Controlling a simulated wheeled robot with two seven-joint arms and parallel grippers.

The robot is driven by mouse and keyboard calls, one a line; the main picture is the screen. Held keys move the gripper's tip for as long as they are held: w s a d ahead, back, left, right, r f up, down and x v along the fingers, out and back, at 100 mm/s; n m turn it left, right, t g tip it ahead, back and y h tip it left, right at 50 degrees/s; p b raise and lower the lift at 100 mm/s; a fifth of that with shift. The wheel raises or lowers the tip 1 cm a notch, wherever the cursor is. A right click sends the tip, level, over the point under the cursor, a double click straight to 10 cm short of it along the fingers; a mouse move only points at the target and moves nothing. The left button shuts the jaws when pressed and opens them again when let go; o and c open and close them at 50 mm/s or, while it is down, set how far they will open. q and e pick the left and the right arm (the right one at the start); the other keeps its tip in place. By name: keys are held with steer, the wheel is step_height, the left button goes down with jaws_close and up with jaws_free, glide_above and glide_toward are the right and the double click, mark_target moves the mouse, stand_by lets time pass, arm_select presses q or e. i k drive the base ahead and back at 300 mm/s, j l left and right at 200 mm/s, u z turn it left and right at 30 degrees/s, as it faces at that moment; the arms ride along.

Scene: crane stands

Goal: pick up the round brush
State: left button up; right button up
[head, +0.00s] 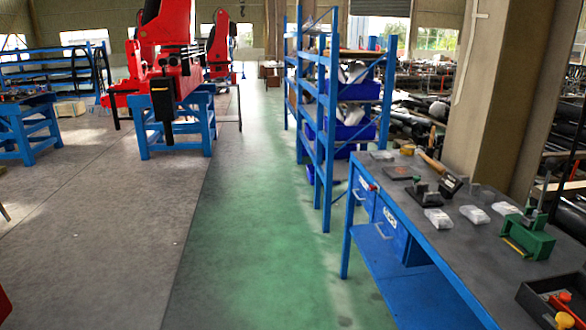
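I cannot clearly make out a round brush. The blue workbench (400,236) at the right carries several small things. One has a light wooden handle and a dark, blocky head (451,184); I cannot tell whether it is a brush or a hammer. A small grey round thing (474,188) stands just right of it, too small to identify. A black tray (533,303) at the bench's near right end holds orange and yellow pieces. Neither of my grippers shows in the head view.
A green vise (528,236) and white packs (438,218) are on the bench. A blue shelf rack (326,130) stands behind it, near a thick pillar (497,100). Red crane parts on blue stands (177,130) are at left. The green floor strip (270,230) is clear.

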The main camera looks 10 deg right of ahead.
mark_target(431, 141)
steer(key=i+j, duration=0.1)
steer(key=i, duration=0.35)
steer(key=i+z, duration=0.15)
steer(key=i, duration=0.35)
steer(key=i+j, duration=0.2)
steer(key=i, duration=0.25)
steer(key=i+j+z, duration=0.3)
steer(key=z, duration=0.15)
steer(key=i+j+z, duration=0.55)
steer(key=j+z, duration=0.65)
steer(key=j, duration=0.35)
steer(key=j+z, duration=0.35)
steer(key=j, duration=0.35)
steer(key=j+z, duration=0.35)
steer(key=j, duration=0.3)
